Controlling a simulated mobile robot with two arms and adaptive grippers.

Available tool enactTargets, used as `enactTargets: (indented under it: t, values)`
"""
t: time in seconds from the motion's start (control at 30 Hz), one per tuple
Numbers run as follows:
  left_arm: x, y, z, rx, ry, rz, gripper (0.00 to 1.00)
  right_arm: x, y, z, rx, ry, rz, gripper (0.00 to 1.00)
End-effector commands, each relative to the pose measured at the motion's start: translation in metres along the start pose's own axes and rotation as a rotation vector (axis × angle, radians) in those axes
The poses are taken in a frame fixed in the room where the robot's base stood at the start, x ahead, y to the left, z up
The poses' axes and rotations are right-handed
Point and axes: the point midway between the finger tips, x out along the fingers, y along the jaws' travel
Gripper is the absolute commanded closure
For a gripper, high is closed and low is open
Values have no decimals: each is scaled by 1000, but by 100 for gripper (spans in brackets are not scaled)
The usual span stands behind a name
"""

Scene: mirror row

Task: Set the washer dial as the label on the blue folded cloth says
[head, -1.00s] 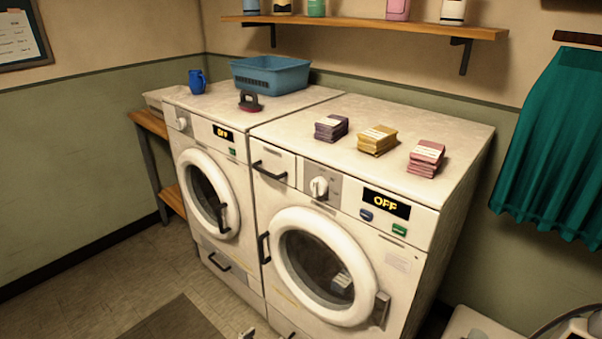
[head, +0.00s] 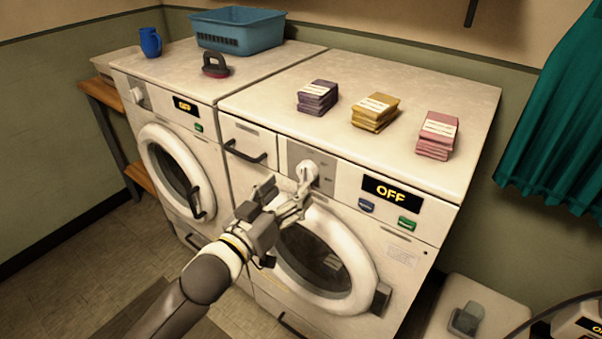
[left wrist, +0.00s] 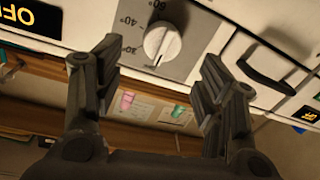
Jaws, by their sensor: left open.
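The right-hand washer (head: 400,255) has a white round dial (head: 308,172) on a grey panel; its display (head: 391,191) reads OFF. In the left wrist view, turned over, the dial (left wrist: 162,40) has a dark line pointing down in the picture, with degree marks beside it. My left gripper (head: 283,196) is open, its fingers in front of the dial, which appears between them in the wrist view; contact cannot be told. A folded greyish cloth (head: 335,263) with a pale label shows through the door glass; its exact colour and writing are unclear.
On top lie labelled folded cloths: purple (head: 318,98), yellow (head: 375,112), pink (head: 437,136). The left washer (head: 215,160) also reads OFF. A drawer handle (head: 245,152) juts out beside the dial.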

Motion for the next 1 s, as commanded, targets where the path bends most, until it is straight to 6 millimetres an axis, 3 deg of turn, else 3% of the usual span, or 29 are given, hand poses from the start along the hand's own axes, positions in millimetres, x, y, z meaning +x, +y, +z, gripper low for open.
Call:
enactTargets:
  t: [0.1,0.33,0.8,1.0]
  values:
    - [23,0,-1,0,1,-1,36,-2,1,-2,0,2,1,60]
    - [53,0,-1,1,1,0,36,-4,3,-14,0,21,3,60]
    - [63,0,0,1,-1,-1,36,-5,3,-16,0,24,3,60]
    - [63,0,0,1,-1,-1,61,-5,2,-14,0,21,2,60]
